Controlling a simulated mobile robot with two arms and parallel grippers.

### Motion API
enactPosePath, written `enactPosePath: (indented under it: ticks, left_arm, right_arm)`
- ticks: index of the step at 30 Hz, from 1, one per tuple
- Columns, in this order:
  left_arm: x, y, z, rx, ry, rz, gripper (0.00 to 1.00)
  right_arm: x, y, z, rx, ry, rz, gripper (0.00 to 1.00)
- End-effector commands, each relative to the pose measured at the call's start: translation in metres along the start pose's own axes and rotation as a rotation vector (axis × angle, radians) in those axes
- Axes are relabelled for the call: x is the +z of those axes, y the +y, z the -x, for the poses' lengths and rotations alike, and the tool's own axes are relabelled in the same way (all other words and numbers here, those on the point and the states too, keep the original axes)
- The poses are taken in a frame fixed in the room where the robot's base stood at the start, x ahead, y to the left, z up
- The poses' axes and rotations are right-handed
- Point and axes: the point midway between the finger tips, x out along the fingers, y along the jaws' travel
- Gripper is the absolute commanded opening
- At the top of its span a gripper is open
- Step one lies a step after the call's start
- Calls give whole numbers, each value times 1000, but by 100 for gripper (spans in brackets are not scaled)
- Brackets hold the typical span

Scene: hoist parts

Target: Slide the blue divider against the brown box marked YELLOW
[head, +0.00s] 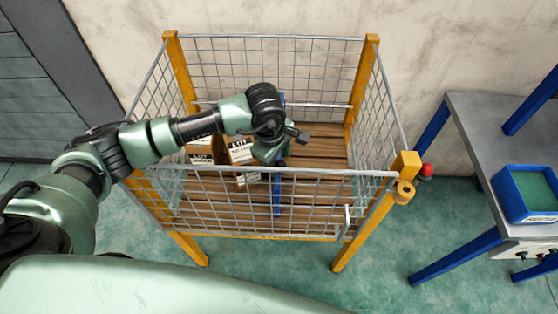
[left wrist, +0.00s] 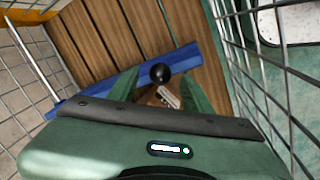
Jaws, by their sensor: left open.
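The blue divider (head: 277,198) stands in the wire cage, running from front to back over the wooden slats. In the left wrist view the divider (left wrist: 75,106) crosses the picture at a slant, with a round black knob (left wrist: 160,73) on it. My left gripper (head: 273,157) is above the divider. Its two green fingers are apart, one on each side of the knob. A brown box (head: 241,152) with a white label is left of the divider, with a gap between them. Another labelled brown box (head: 201,158) is further left. I cannot read YELLOW on either. My right gripper is not in view.
The wire cage (head: 275,37) has orange posts and mesh walls; my left arm reaches in over its left side. The slatted floor (head: 320,150) right of the divider is clear. A grey table (head: 475,125) with a blue bin (head: 528,216) stands at right.

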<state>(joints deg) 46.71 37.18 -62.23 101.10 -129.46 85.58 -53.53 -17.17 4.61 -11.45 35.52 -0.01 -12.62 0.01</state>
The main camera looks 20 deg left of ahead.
Motion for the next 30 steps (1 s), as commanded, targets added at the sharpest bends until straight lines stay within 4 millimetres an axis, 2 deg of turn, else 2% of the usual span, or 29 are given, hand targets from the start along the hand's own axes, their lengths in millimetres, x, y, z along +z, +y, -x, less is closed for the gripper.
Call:
enactPosePath:
  ticks: [4,13,14,18,19,30]
  left_arm:
    - [0,0,-13,-1,0,0,50]
    - [0,0,-17,0,0,-1,50]
    - [0,0,-17,0,0,-1,44]
    - [0,0,-16,0,0,-1,5]
    - [0,0,-16,0,0,-1,0]
    - [0,0,-16,0,0,-1,0]
  right_arm:
    - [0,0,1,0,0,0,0]
    - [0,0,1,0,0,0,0]
    - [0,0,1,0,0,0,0]
    - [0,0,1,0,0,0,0]
    - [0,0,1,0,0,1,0]
    - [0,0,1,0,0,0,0]
